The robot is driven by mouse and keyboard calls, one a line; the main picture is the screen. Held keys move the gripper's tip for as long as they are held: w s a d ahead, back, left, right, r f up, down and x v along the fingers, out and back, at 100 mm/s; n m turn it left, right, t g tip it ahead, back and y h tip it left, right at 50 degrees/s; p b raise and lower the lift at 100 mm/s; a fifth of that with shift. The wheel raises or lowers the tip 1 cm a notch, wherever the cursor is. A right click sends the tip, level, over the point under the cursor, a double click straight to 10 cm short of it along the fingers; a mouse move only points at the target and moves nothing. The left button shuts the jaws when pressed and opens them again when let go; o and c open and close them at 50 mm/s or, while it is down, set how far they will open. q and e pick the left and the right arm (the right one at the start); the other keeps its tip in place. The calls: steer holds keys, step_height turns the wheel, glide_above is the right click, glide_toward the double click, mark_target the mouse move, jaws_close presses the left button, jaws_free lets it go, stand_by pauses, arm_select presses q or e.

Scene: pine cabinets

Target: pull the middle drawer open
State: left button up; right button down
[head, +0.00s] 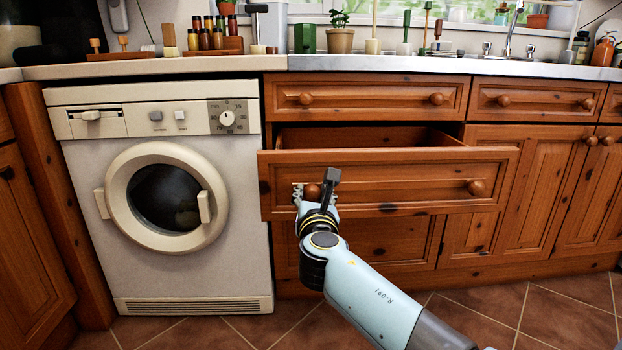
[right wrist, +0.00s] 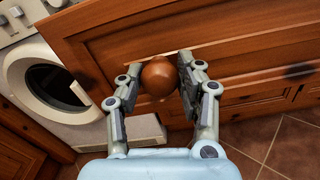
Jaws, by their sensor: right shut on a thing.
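The middle drawer (head: 400,183) is pine with two round knobs, and it stands pulled out from the cabinet with its open top showing. Its front also fills the upper part of the right wrist view (right wrist: 245,35). My right gripper (head: 317,190) is at the drawer's left knob (head: 312,191), shut on it. In the right wrist view the knob (right wrist: 158,77) sits between the two fingers of the gripper (right wrist: 160,85). The drawer's right knob (head: 476,187) is free. My left gripper is not in view.
A white washing machine (head: 165,200) stands left of the drawer. The top drawer (head: 365,97) above is shut. Cupboard doors (head: 540,190) to the right are shut. The counter (head: 420,64) holds bottles, plants and utensils. The tiled floor (head: 200,335) in front shows no objects.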

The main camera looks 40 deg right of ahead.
steer(key=v, duration=0.4)
steer(key=shift+s+a, duration=0.1)
steer(key=shift+s, duration=0.1)
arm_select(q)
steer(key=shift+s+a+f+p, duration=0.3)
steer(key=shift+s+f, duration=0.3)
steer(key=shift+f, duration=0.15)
arm_select(e)
steer(key=shift+s+a, duration=0.3)
steer(key=shift+s, duration=0.15)
steer(key=c, duration=0.8)
jaws_free()
steer(key=v, duration=0.7)
steer(key=shift+s, duration=0.25)
steer(key=shift+a, duration=0.1)
